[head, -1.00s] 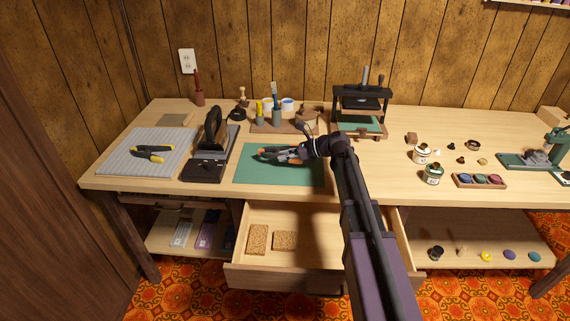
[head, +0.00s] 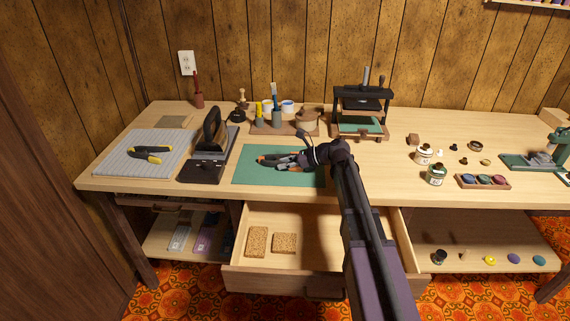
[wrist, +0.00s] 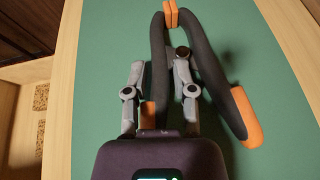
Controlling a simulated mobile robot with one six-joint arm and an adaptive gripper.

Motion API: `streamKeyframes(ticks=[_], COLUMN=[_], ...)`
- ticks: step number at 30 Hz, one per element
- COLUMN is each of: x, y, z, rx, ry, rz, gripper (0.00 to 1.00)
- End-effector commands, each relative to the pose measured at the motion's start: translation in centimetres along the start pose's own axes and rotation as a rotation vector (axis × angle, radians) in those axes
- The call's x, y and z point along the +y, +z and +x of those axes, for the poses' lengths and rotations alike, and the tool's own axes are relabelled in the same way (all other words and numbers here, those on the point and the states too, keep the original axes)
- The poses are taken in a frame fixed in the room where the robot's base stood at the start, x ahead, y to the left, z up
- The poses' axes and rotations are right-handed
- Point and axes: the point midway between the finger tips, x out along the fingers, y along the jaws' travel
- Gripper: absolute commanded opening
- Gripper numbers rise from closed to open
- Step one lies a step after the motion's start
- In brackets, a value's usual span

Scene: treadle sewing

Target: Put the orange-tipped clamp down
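The orange-tipped clamp (head: 270,158) lies on the green mat (head: 250,176) on the bench. In the wrist view the clamp (wrist: 209,70) has two dark arms with orange ends, and its paired orange tips point to the top of the picture. My gripper (head: 288,161) is low over the mat at the clamp. In the wrist view my gripper (wrist: 158,68) has its grey fingers apart on either side of one dark arm, with green showing between. The lower part of that arm is partly hidden by my gripper's body.
A tool holder (head: 272,127) and a black press (head: 362,108) stand behind. An open drawer (head: 300,284) juts out below.

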Motion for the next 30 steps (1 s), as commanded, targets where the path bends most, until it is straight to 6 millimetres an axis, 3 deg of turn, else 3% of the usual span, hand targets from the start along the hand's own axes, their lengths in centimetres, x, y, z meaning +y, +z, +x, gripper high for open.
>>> streamKeyframes(ticks=[18, 30], x=[0.0, 0.0], y=[0.5, 0.6], z=[-0.2, -5.6], rx=[0.0, 0.0], ry=[0.0, -0.002], rz=[0.0, 0.001], gripper=[0.57, 0.57])
